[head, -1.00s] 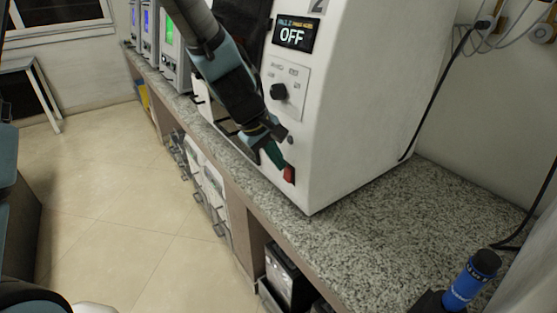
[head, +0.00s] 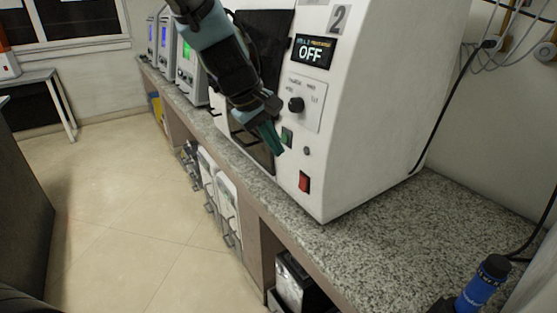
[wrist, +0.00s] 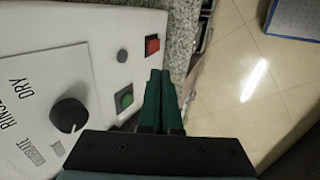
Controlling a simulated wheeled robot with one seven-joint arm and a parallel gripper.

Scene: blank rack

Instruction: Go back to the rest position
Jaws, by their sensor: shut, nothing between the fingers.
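My gripper (head: 277,152) is shut and empty, in front of the white machine (head: 362,90) marked 2, close to its lower control panel. In the wrist view its teal fingers (wrist: 160,84) are together and apart from the buttons. The machine's display (head: 313,53) reads OFF. A black knob (head: 296,104), a green button (head: 287,136) and a red switch (head: 304,181) are on the front. The wrist view also shows the red switch (wrist: 152,45), green button (wrist: 124,98) and knob (wrist: 70,114).
The granite counter (head: 400,240) runs along the wall, with several grey devices (head: 190,65) at its far end. A blue bottle (head: 482,285) stands at the near right. A black cable (head: 448,105) hangs beside the machine. The tiled floor (head: 140,200) at left is clear.

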